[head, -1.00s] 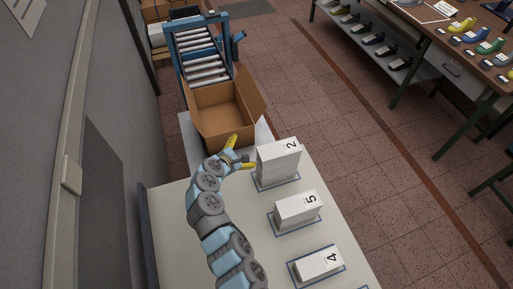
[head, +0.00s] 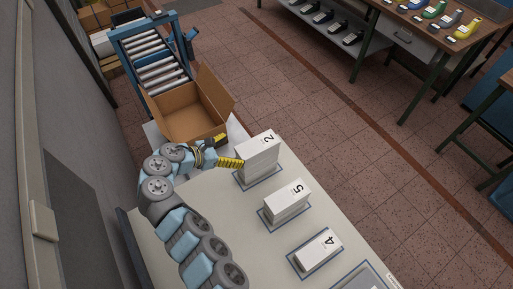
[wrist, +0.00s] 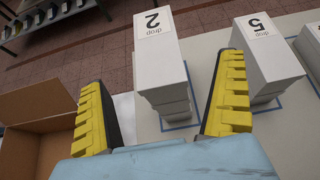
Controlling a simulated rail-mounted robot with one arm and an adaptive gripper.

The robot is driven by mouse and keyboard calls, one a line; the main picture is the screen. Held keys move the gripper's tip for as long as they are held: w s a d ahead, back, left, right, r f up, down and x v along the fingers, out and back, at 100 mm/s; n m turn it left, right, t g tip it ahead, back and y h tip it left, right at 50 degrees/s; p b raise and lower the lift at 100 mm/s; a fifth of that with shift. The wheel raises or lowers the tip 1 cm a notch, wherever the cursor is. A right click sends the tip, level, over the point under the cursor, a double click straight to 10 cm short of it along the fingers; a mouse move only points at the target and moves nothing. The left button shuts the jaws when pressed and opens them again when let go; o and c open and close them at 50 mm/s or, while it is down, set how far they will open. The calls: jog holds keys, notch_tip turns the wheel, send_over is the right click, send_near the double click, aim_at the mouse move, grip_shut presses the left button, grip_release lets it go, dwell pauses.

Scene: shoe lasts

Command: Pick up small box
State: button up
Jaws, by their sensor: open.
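Three white boxes stand in a row on the pale table, each within a blue outline. Box 2 (head: 260,157) is the tallest, box 5 (head: 287,201) is middling and box 4 (head: 318,249) is the lowest. My gripper (head: 229,150) is open and empty beside box 2, at its left. In the wrist view, its yellow fingers (wrist: 163,108) are spread wide, with box 2 (wrist: 161,65) ahead between them, apart from both. Box 5 (wrist: 262,60) is beyond the right finger. Box 4 (wrist: 309,45) is cut off at the right edge.
An open cardboard box (head: 192,107) stands at the table's far end, before a roller conveyor (head: 155,64). A shoe-last bench (head: 413,27) is across the floor.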

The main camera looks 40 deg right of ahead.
aim_at(257, 144)
jog(key=p+x, duration=0.1)
jog(key=x, duration=0.5)
jog(key=shift+d+f, duration=0.15)
jog(key=shift+d, duration=0.15)
jog(key=shift+w+x, duration=0.2)
jog(key=shift+x, duration=1.15)
jog(key=shift+w+x, duration=0.15)
jog(key=shift+x, duration=1.15)
jog(key=shift+d, duration=0.1)
jog(key=c, duration=1.2)
